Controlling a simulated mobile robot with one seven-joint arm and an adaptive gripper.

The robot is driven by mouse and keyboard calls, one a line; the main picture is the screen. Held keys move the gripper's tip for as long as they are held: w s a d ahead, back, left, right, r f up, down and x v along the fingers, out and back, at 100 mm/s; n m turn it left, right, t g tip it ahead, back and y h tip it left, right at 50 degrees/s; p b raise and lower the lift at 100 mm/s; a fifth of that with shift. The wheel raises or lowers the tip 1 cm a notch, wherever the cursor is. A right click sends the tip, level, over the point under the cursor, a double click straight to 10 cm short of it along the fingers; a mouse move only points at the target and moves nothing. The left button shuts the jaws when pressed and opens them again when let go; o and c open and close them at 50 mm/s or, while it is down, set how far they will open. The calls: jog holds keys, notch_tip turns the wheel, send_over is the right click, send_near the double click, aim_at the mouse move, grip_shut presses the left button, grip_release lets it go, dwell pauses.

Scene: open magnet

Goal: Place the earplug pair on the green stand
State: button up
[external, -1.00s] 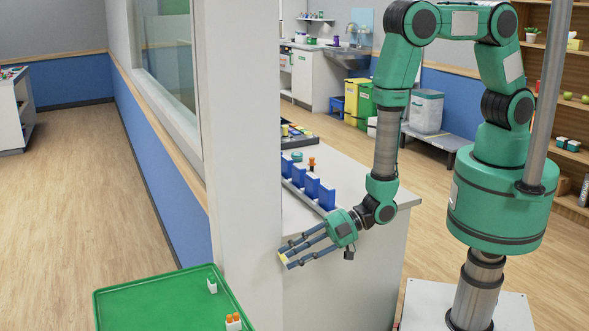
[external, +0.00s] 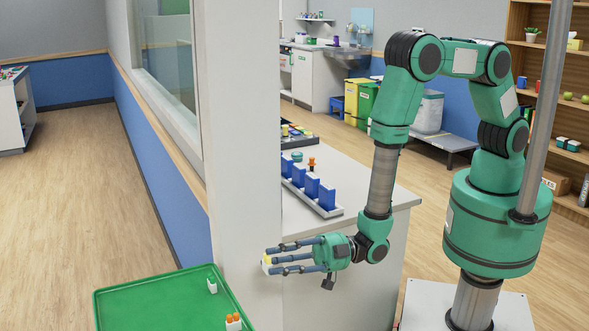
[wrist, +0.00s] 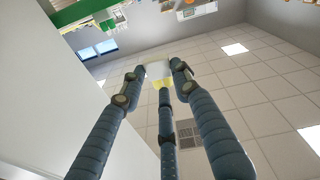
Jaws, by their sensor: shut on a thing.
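My gripper (external: 275,259) is shut on a small white-and-yellow piece (external: 266,264), which I take to be the earplug pair. It sits at the fingertips, in front of the pale wall end and right of the green tray. In the wrist view the piece (wrist: 159,72) is pinched between the three dark fingers, which partly cover it. On the green tray (external: 130,300) stands a small white holder with a green part (external: 212,286), perhaps the green stand. A second white holder with orange tops (external: 233,321) is nearer the front edge.
The pale wall end (external: 240,170) rises just behind the tray's right side. A white counter (external: 375,200) behind my gripper carries a row of blue blocks in a white rack (external: 311,189). The tray's left part is bare.

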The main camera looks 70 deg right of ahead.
jog(key=shift+w, duration=0.1)
jog(key=b, duration=0.3)
send_over(217, 311)
jog(key=shift+f, duration=0.75)
jog(key=shift+f+b, duration=0.7)
jog(key=shift+f, duration=1.1)
